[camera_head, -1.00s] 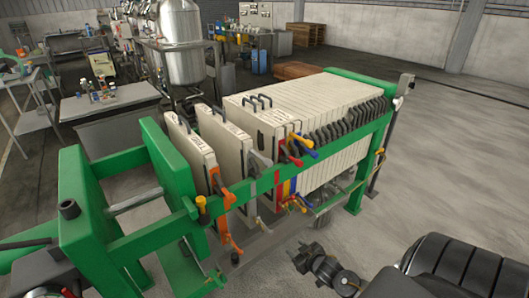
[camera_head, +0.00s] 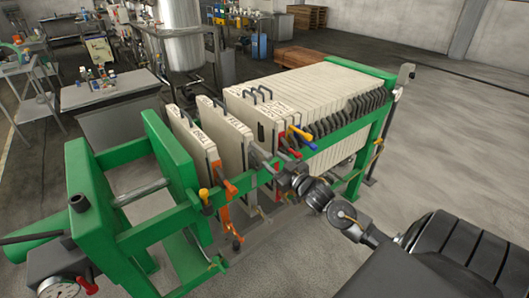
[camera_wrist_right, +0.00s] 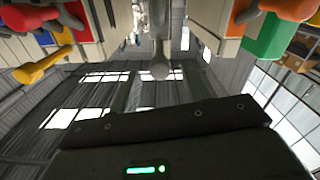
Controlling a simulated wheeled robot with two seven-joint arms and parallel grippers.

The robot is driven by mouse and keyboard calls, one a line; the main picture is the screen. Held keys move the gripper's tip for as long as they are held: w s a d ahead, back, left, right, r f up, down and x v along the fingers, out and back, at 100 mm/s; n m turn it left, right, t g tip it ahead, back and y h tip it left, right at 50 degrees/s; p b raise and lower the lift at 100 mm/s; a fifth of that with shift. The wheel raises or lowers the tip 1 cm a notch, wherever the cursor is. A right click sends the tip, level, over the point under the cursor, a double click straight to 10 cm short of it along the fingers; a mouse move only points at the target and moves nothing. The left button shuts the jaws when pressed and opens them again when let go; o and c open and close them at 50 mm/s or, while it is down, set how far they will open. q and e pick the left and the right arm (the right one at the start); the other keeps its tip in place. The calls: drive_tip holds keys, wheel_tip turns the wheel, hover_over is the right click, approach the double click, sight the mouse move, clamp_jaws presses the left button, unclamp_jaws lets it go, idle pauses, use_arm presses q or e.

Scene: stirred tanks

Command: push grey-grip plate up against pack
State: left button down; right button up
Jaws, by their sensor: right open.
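The grey-grip plate (camera_head: 229,126) is a pale upright plate hanging in the green press, with a gap between it and the pack (camera_head: 300,95) to its right. Its grey grip (camera_head: 262,160) sticks out over the near rail. In the right wrist view a grey round-ended grip (camera_wrist_right: 160,62) hangs in the middle, between the plates. My right gripper (camera_head: 284,178) is open, close beside the grey grip on the near side of the rail; contact cannot be told. Its fingertips are hard to make out. My left gripper is not in view.
An orange-grip plate (camera_head: 190,135) hangs left of the grey-grip plate, with a gap between. The green near rail (camera_head: 335,135) runs beside my right gripper. Red, blue and yellow grips (camera_head: 300,134) stick out from the pack's front. The floor at right is clear.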

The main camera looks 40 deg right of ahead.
sight(265, 152)
drive_tip(key=w+p, duration=0.1)
drive_tip(key=w, duration=0.5)
drive_tip(key=shift+c, duration=0.2)
clamp_jaws()
